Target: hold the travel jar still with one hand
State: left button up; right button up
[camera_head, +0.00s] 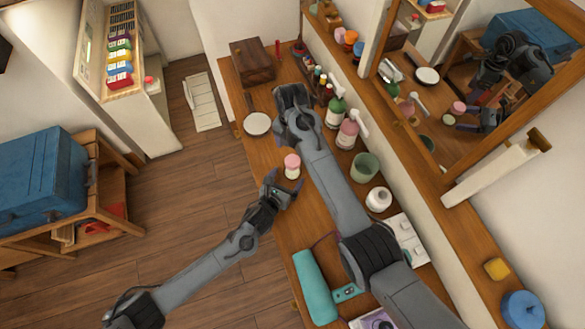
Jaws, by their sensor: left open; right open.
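A small jar with a pink lid and pale body (292,167), which looks like the travel jar, stands upright on the wooden dresser top (262,155) near its front edge. My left gripper (281,185) is open just below and left of the jar, its fingers pointing towards it. A small gap seems to separate them, but contact is hard to judge. My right gripper (291,97) is open above the far part of the dresser, beyond the jar. Its arm passes close to the right of the jar.
A white round dish (257,124) lies left of my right gripper. A green pump bottle (336,110), a pink pump bottle (348,133), a green cup (364,167) and a white round container (378,199) line the wall side. A mirror (470,80) leans above.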

aim_at(292, 161)
pick_arm(q)
jog(key=shift+x, duration=2.35)
jog(key=shift+c, duration=0.3)
grip_shut()
pick_arm(e)
jog(key=shift+m, duration=2.3)
pick_arm(q)
jog(key=shift+f, duration=0.1)
pick_arm(e)
jog(key=shift+f, duration=0.1)
jog(key=shift+f, duration=3.95)
jog(key=shift+c, duration=0.4)
